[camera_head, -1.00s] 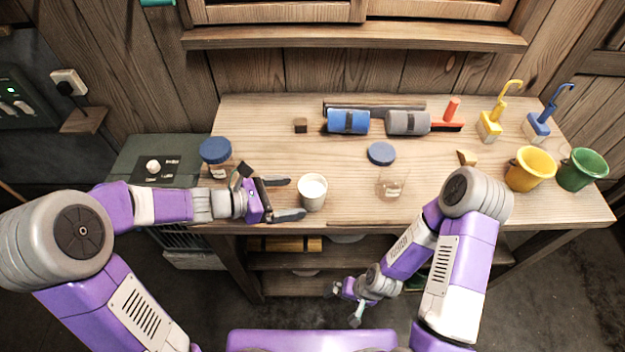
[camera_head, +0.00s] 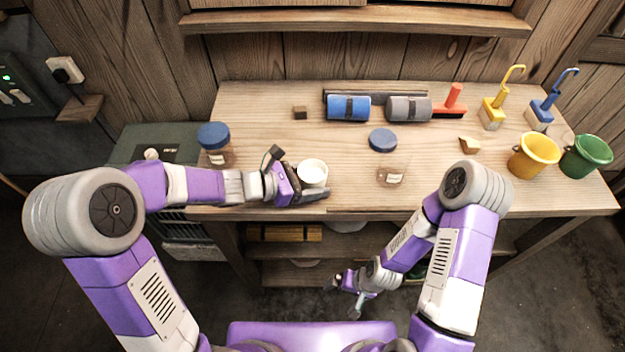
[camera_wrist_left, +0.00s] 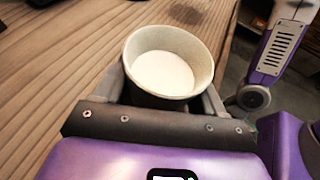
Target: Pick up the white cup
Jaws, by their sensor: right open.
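The white cup (camera_head: 313,172) stands upright near the front edge of the worktop, left of centre. My left gripper (camera_head: 308,180) reaches around it from the left. In the left wrist view the cup (camera_wrist_left: 168,62) sits between the two fingers, one close against each side. Whether they press on the cup I cannot tell. The cup hides part of the fingers. Its inside looks pale, with a white round surface. My right gripper (camera_head: 346,290) is open and empty, low in front of the worktop.
A jar with a blue lid (camera_head: 214,143) stands left of the cup. A clear glass jar (camera_head: 391,175) and a loose blue lid (camera_head: 382,140) are to its right. Blue (camera_head: 348,107) and grey (camera_head: 408,108) rolls lie behind. Yellow (camera_head: 534,153) and green (camera_head: 586,156) buckets stand far right.

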